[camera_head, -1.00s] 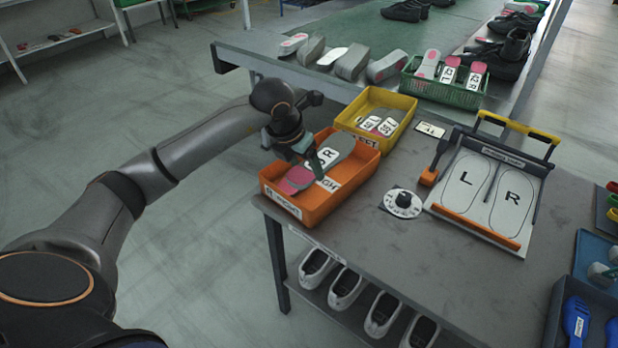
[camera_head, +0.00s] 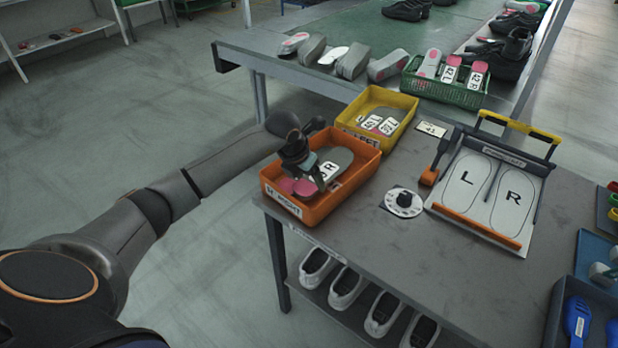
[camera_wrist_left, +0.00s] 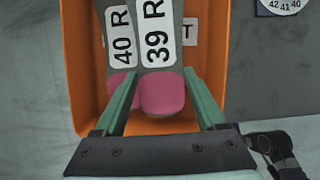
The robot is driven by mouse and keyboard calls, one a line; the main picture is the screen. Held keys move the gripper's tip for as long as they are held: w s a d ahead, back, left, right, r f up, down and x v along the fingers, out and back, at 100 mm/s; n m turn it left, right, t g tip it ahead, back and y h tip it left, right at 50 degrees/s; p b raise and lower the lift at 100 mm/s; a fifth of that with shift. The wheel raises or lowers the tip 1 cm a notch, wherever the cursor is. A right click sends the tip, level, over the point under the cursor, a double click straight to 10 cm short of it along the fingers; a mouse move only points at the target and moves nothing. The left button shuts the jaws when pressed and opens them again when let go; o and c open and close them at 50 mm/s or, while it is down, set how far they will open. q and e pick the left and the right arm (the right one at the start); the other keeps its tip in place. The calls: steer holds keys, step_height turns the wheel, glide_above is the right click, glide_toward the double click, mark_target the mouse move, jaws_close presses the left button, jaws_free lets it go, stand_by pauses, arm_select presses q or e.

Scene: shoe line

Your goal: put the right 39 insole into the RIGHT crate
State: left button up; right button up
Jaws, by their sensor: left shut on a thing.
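The right 39 insole (camera_wrist_left: 157,50), grey with a pink heel and a "39 R" label, lies between the fingers of my left gripper (camera_wrist_left: 165,105), which is shut on it. In the head view the left gripper (camera_head: 314,180) reaches down into the orange RIGHT crate (camera_head: 318,213), and the insole (camera_head: 338,157) is within the crate's outline. Beside it in the wrist view is a second insole labelled "40 R" (camera_wrist_left: 121,40), in the same crate (camera_wrist_left: 79,70). I cannot tell whether the held insole touches what is below it. My right gripper is not in view.
A yellow LEFT crate (camera_head: 409,101) with labelled insoles stands just behind the orange crate. To the right are a round dial (camera_head: 403,202) and a board with L and R outlines (camera_head: 490,195). A green basket (camera_head: 443,92) of insoles stands on the farther table.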

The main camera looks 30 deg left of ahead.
arm_select(q)
steer(key=shift+f+b, duration=0.35)
steer(key=shift+f, duration=0.25)
steer(key=o, duration=1.3)
steer(key=shift+r, duration=0.1)
